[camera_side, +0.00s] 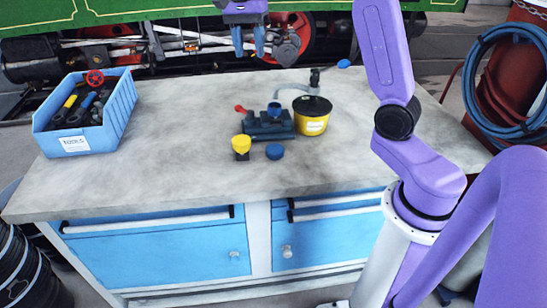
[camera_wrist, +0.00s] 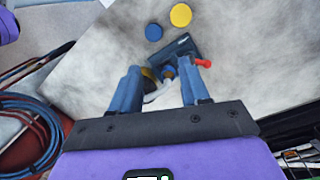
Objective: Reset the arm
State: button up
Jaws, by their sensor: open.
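My gripper (camera_side: 249,40) is at the top of the side view, high above the back of the workbench. Its two blue fingers are apart, with nothing seen between them in the side view. In the wrist view my gripper (camera_wrist: 160,85) points down toward the bench, fingers spread. The dark blue device with a red lever (camera_side: 268,124) stands on the bench below and in front of it. It also shows in the wrist view (camera_wrist: 178,52), partly behind the fingers. A yellow tub with a black lid (camera_side: 311,118) stands right beside the device.
A yellow-topped piece (camera_side: 241,146) and a blue cap (camera_side: 275,152) sit in front of the device. A blue tool bin (camera_side: 103,118) stands at the bench's left. A blue hose coil (camera_side: 487,85) hangs right. The bench (camera_side: 180,165) is bare at front left.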

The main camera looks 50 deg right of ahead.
jog(key=s+a+f+n, duration=0.4)
jog(key=s+a+n, duration=0.75)
jog(key=s, duration=0.25)
jog(key=s+f+n, duration=0.3)
jog(key=s+n, duration=0.4)
jog(key=s, duration=0.2)
jog(key=s+d+f+n+t, duration=0.1)
jog(key=s+f+n, duration=0.3)
jog(key=s+n, duration=0.4)
jog(key=shift+s+d+f+t, duration=0.2)
jog(key=shift+s+d+t, duration=0.1)
jog(key=shift+s, duration=0.4)
